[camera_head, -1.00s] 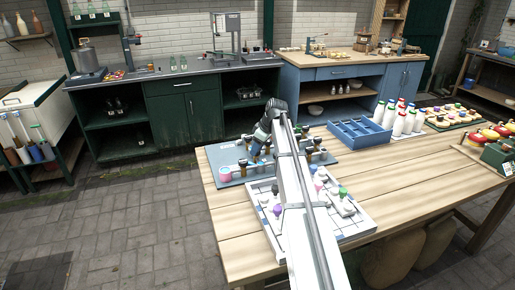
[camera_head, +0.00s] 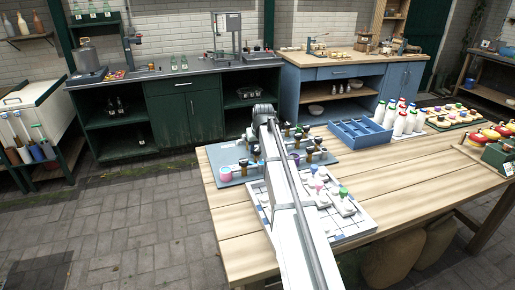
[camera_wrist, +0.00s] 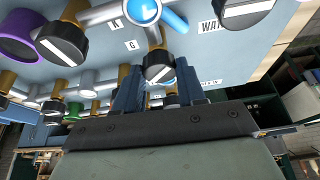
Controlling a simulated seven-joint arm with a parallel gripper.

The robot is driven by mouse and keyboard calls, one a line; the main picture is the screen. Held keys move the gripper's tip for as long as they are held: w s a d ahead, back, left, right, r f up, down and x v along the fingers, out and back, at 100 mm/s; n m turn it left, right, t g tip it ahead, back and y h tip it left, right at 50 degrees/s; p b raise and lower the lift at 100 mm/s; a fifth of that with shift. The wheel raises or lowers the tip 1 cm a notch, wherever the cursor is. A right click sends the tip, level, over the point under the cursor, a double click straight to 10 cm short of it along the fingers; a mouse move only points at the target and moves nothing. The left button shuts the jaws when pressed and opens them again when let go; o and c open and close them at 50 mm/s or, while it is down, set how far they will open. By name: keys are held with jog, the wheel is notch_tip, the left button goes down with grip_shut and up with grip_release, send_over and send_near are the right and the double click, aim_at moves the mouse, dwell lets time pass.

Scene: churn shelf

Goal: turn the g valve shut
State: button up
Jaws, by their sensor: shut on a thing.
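In the wrist view my gripper (camera_wrist: 155,77) is shut around a black round knob (camera_wrist: 158,64) with a white line across its top. The line lies slanted in the picture. A brass stem runs from the knob to a grey pipe. A plate marked G (camera_wrist: 131,45) is on the blue-grey panel just left of this knob. In the head view my arm covers much of the valve panel (camera_head: 228,155), and the fingertips cannot be made out there.
Other black knobs with white lines (camera_wrist: 62,45) (camera_wrist: 240,12) stand close on both sides. A white tray of valve parts (camera_head: 345,222) lies in front of the panel; a blue crate (camera_head: 360,132) stands behind right.

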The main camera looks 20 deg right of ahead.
jog(key=m+h, duration=0.1)
jog(key=m, duration=0.3)
jog(key=shift+a+h, duration=0.15)
jog(key=shift+h, duration=0.25)
jog(key=shift+w+m+g+h, duration=0.1)
jog(key=shift+m+g+h, duration=0.5)
jog(key=shift+m, duration=1.5)
jog(key=o, duration=1)
jog(key=shift+o, duration=0.2)
jog(key=shift+a, duration=0.1)
jog(key=v, duration=1.4)
jog(key=shift+w, duration=0.15)
jog(key=shift+f, duration=0.1)
